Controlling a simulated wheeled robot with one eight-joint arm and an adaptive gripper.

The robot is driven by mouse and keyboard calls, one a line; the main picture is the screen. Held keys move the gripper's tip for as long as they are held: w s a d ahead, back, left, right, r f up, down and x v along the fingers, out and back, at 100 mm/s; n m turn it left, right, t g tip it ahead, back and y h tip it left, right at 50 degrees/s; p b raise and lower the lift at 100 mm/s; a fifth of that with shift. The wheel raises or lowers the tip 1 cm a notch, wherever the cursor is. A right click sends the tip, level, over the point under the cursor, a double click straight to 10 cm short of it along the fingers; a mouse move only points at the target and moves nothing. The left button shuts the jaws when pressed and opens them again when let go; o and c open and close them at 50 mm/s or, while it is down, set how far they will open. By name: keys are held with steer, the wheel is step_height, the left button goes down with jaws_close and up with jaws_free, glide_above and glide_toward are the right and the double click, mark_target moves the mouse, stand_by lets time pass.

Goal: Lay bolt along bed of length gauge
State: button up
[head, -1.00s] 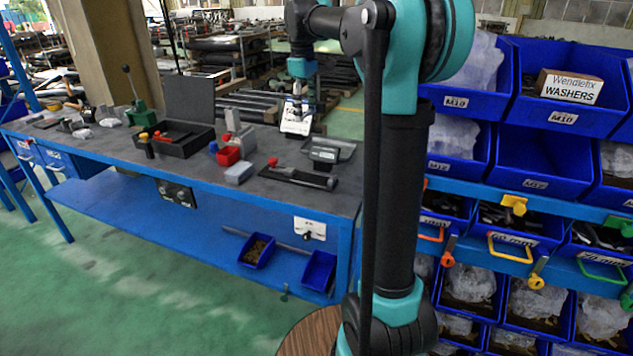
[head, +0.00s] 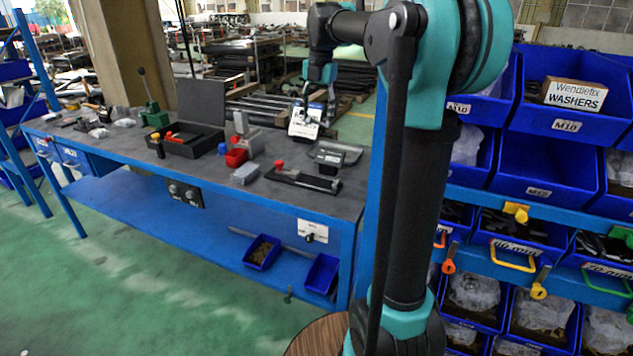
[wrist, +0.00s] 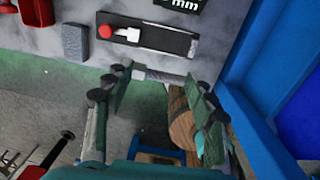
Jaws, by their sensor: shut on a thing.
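The length gauge (head: 303,178) lies on the bench top, a dark flat bed with a red knob at its left end. In the wrist view the gauge (wrist: 165,40) is at the top, with the red knob left and a pale slider beside it. My gripper (wrist: 160,80) is below the gauge in that picture, apart from it. Its fingers are shut on a grey threaded bolt (wrist: 158,75), which spans crosswise between them, roughly parallel to the bed. In the head view my gripper (head: 306,98) is above the back of the bench; the bolt cannot be made out there.
A grey block (head: 245,174) and red bin (head: 236,157) stand left of the gauge. A dark display unit (head: 335,153) is behind it, with a white card (head: 305,122) further back. Blue bins (head: 545,165) rise right of the bench.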

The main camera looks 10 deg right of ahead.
mark_target(316, 182)
step_height(316, 182, down, 20)
steer(key=shift+r, duration=0.15)
stand_by(0.4)
steer(key=o, duration=1.2)
steer(key=shift+c, duration=0.2)
step_height(316, 182, up, 12)
steer(key=shift+s+d, duration=0.25)
steer(key=shift+d, duration=0.1)
